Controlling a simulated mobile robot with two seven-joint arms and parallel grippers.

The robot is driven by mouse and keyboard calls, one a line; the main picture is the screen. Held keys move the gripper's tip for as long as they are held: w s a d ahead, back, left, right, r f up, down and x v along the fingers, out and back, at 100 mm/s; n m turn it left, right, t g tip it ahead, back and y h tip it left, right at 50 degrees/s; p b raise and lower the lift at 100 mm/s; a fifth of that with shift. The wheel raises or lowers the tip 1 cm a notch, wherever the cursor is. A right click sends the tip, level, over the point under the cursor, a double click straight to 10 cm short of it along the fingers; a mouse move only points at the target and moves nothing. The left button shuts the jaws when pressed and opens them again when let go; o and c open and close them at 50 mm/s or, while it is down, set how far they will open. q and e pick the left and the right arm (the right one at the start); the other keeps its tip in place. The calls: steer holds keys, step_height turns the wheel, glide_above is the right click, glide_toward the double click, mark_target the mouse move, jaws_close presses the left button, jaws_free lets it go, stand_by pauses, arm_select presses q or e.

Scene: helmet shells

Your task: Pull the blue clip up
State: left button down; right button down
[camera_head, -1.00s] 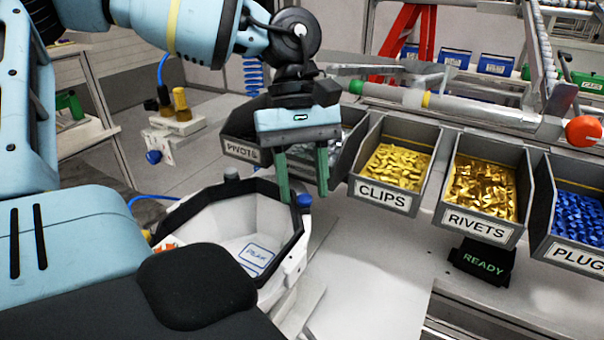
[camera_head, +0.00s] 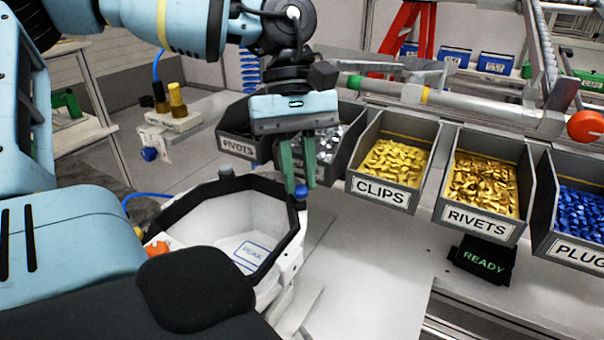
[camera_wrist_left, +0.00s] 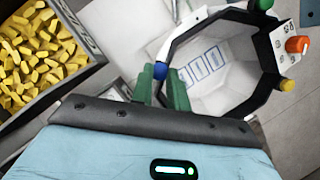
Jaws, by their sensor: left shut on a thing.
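The helmet shell (camera_head: 243,215) is white with a black rim and stands open side up below my left gripper. The blue clip (camera_head: 301,190) is a small rounded piece at the shell's far right rim corner. It also shows in the left wrist view (camera_wrist_left: 160,70), at the rim between the green fingers. My left gripper (camera_head: 298,178) points down with its fingers shut on the blue clip. The clip still appears to be at the rim; its lower part is hidden. My right gripper is not in view.
Bins labelled CLIPS (camera_head: 382,190), RIVETS (camera_head: 476,217) and PLUGS (camera_head: 580,250) stand to the right. The PIVOTS bin (camera_head: 238,150) is close behind my left gripper. A black READY sign (camera_head: 483,262) sits below the bins. Bare table lies right of the shell.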

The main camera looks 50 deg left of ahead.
arm_select(q)
steer(key=shift+r, duration=0.25)
steer(key=c, duration=1.3)
jaws_free()
steer(key=v, duration=0.7)
steer(key=shift+a+r+b, duration=0.15)
steer(key=shift+r+b, duration=0.2)
steer(key=shift+b, duration=0.05)
